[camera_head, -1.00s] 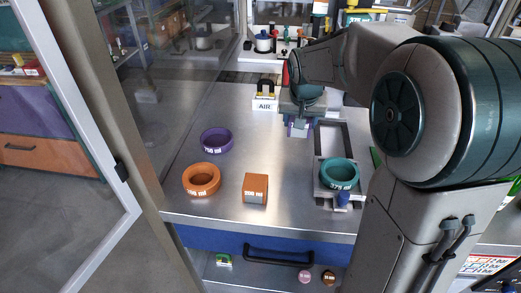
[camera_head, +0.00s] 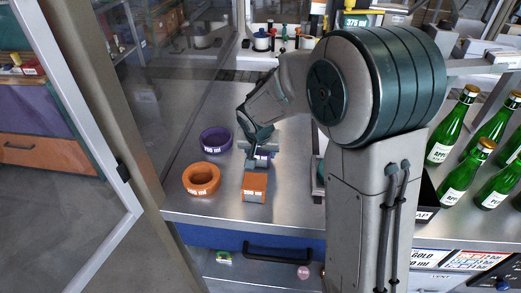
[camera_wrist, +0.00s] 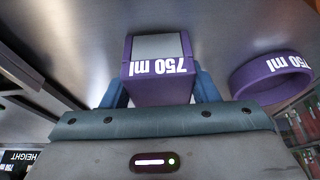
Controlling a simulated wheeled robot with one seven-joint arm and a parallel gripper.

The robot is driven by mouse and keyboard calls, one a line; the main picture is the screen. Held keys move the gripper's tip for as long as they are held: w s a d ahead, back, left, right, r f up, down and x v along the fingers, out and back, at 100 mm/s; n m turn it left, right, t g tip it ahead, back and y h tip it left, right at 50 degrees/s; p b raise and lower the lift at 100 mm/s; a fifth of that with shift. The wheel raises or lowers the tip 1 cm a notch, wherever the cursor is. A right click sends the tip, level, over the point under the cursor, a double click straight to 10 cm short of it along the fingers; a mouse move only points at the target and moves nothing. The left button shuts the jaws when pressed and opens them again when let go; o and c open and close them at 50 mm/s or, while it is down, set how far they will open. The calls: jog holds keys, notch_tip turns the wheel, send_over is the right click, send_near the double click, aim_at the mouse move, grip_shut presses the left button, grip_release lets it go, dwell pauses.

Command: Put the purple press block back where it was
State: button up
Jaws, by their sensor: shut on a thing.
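The purple press block (camera_wrist: 159,90), marked 750 ml, sits between the two blue fingers of my gripper (camera_wrist: 160,88) in the wrist view. My gripper is shut on it. In the head view my gripper (camera_head: 262,157) hangs over the steel bench, just behind the orange block. Only a little of the purple block (camera_head: 263,161) shows there below the fingers. The gap between it and the bench is hard to tell. A purple ring (camera_head: 216,139), also marked 750 ml, lies to the left; it shows at the right in the wrist view (camera_wrist: 262,85).
An orange block (camera_head: 254,188) stands near the bench's front edge, with an orange ring (camera_head: 201,178) to its left. Several green bottles (camera_head: 447,135) stand at the right. A glass panel bounds the bench at left. My arm hides the press fixture.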

jog(key=shift+f, duration=0.1)
jog(key=o, duration=1)
jog(key=shift+o, duration=0.2)
jog(key=shift+r, duration=0.2)
jog(key=shift+r, duration=0.2)
jog(key=d+b+v, duration=0.1)
jog(key=v, duration=1.1)
jog(key=s+d+f, duration=0.1)
jog(key=s+d, duration=0.2)
jog(key=s, duration=0.4)
jog(key=s+d+f+n+g, duration=0.1)
jog(key=s+d, duration=0.3)
jog(key=s, duration=0.2)
jog(key=s+d+f+n, duration=0.1)
jog(key=s+d, duration=0.2)
jog(key=s, duration=0.4)
jog(key=shift+s+d+y, duration=0.3)
jog(key=shift+d+y, duration=0.05)
jog(key=shift+y, duration=0.05)
jog(key=shift+f, duration=0.15)
